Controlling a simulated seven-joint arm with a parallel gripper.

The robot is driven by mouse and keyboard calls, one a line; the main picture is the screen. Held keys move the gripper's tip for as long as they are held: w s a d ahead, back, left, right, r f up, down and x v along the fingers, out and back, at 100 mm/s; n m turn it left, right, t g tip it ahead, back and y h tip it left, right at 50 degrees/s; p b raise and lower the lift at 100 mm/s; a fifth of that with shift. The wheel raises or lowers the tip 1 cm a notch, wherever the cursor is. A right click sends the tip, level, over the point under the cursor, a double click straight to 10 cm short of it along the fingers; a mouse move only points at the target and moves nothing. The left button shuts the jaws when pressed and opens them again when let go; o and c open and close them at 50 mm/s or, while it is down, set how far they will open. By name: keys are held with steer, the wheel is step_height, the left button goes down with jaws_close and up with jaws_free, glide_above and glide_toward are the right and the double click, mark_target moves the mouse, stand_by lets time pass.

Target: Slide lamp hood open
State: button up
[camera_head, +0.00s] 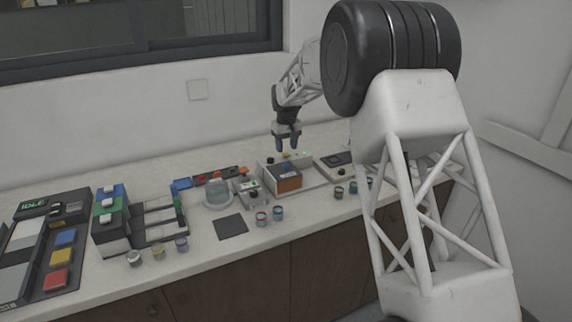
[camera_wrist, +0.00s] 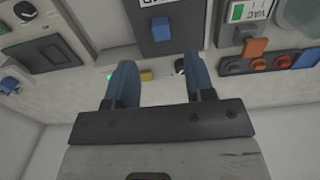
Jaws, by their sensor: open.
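The box that appears to be the lamp hood (camera_head: 283,171) has a dark blue-grey top and an orange-brown front, and sits on a pale base on the bench. In the wrist view its dark blue top (camera_wrist: 147,12) shows at the upper middle, with a small blue knob (camera_wrist: 160,28) on it. My gripper (camera_head: 288,145) is above and slightly behind the box, pointing down and apart from it. The hood's far part is cut off by that view's edge.
A unit marked VAC (camera_wrist: 258,12) and a row of coloured buttons (camera_wrist: 270,62) lie beside the box. A glass dish (camera_head: 217,192), small jars (camera_head: 262,218) and a dark mat (camera_head: 230,227) are on the bench. Another device (camera_head: 335,164) stands to the right.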

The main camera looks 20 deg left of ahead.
mark_target(286, 163)
steer(key=shift+a, duration=0.1)
stand_by(0.3)
steer(key=shift+f, duration=3.95)
steer(key=shift+c, duration=0.2)
jaws_close()
